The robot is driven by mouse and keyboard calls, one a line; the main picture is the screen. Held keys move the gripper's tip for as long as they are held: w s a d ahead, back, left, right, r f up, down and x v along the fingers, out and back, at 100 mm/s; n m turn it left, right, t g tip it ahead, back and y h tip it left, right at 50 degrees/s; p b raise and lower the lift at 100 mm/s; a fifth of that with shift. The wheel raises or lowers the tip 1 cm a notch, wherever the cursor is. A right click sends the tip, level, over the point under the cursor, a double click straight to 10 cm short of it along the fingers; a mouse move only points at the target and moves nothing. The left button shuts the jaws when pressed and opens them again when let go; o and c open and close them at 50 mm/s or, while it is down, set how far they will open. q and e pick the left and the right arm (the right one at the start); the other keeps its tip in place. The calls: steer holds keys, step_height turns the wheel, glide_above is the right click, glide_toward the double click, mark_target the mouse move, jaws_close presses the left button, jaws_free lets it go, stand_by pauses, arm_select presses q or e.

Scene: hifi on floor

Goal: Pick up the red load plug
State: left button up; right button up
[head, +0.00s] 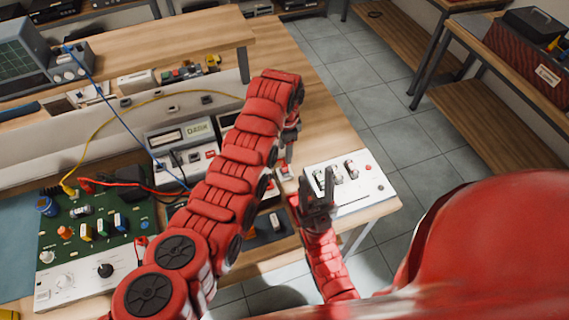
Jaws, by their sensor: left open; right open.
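No single thing stands out clearly as the red load plug. A red plug (86,186) with a red lead sits at the back left of the green circuit board (95,222), and a small red piece (141,240) shows near that board's right edge. My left gripper (287,163) hangs from the end of my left arm, over the bench left of a white panel box (349,181). Its jaws are open and small in view. My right gripper (322,178) is open, its dark fingers in front of the white box's left part. My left arm hides the bench middle.
Meters (180,137) stand behind my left arm. A yellow lead (150,100) and a blue lead (118,117) cross the bench. An oscilloscope (25,55) stands at the back left. Tiled floor (370,75) is open beyond the bench, with a shelf unit (500,115) at right.

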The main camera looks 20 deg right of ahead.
mark_target(285, 164)
arm_select(q)
steer(key=shift+s+f, duration=0.1)
steer(key=shift+f, duration=0.45)
steer(key=shift+f+p, duration=0.25)
steer(key=shift+p, duration=0.25)
steer(key=f, duration=0.1)
steer(key=p, duration=0.1)
steer(key=s+f+p, duration=0.1)
steer(key=shift+a+f, duration=0.3)
steer(key=shift+f, duration=0.05)
steer(key=shift+w+d+f+b, duration=0.1)
steer(key=shift+w+f+b, duration=0.05)
steer(key=shift+f+b, duration=0.3)
steer(key=shift+f, duration=0.7)
jaws_close()
